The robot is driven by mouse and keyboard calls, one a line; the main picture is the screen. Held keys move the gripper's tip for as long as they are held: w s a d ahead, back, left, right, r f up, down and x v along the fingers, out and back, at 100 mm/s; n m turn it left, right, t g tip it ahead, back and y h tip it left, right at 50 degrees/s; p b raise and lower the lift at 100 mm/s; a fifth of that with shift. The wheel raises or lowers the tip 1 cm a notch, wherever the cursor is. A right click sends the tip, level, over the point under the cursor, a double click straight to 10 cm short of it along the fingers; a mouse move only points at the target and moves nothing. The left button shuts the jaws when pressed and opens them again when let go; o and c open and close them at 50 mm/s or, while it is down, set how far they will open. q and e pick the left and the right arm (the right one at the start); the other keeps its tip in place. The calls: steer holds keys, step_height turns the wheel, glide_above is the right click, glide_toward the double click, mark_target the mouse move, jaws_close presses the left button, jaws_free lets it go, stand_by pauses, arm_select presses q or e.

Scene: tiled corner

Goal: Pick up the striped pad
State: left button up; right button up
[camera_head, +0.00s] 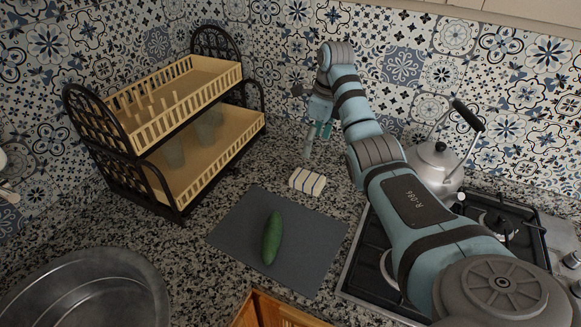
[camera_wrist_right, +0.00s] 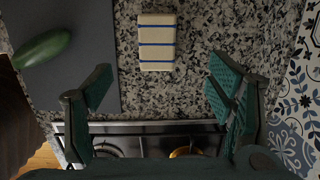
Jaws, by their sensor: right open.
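The striped pad (camera_head: 307,181) is a small cream block with dark stripes. It lies on the granite counter just behind the grey mat. In the right wrist view the pad (camera_wrist_right: 157,42) shows blue stripes and lies beyond the fingertips, between the lines of the two fingers. My right gripper (camera_head: 316,146) is above the counter, behind and slightly right of the pad, apart from it. In the right wrist view my right gripper (camera_wrist_right: 160,88) has its fingers wide apart with nothing between them. My left gripper is not in view.
A green cucumber (camera_head: 272,238) lies on the grey mat (camera_head: 231,225). A two-tier dish rack (camera_head: 150,159) stands at left, above a metal sink bowl (camera_head: 90,290). A kettle (camera_head: 436,163) stands on the gas hob (camera_head: 372,246) at right.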

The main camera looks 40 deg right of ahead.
mark_target(308, 177)
steer(key=f+b, duration=0.2)
steer(key=f, duration=0.1)
steer(key=f+b, duration=0.1)
steer(key=b, duration=0.1)
steer(key=shift+a+f, duration=0.2)
steer(key=shift+a, duration=0.05)
steer(key=f, duration=0.2)
steer(key=shift+s+f, duration=0.25)
steer(key=shift+f, duration=0.15)
steer(key=f, duration=0.3)
steer(key=w+f, duration=0.1)
steer(key=f, duration=0.2)
steer(key=shift+w+a, duration=0.2)
steer(key=shift+f, duration=0.3)
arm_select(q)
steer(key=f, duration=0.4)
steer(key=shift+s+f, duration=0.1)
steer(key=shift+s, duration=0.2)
arm_select(e)
steer(key=shift+s, duration=0.1)
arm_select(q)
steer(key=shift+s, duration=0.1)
arm_select(e)
steer(key=c, duration=1)
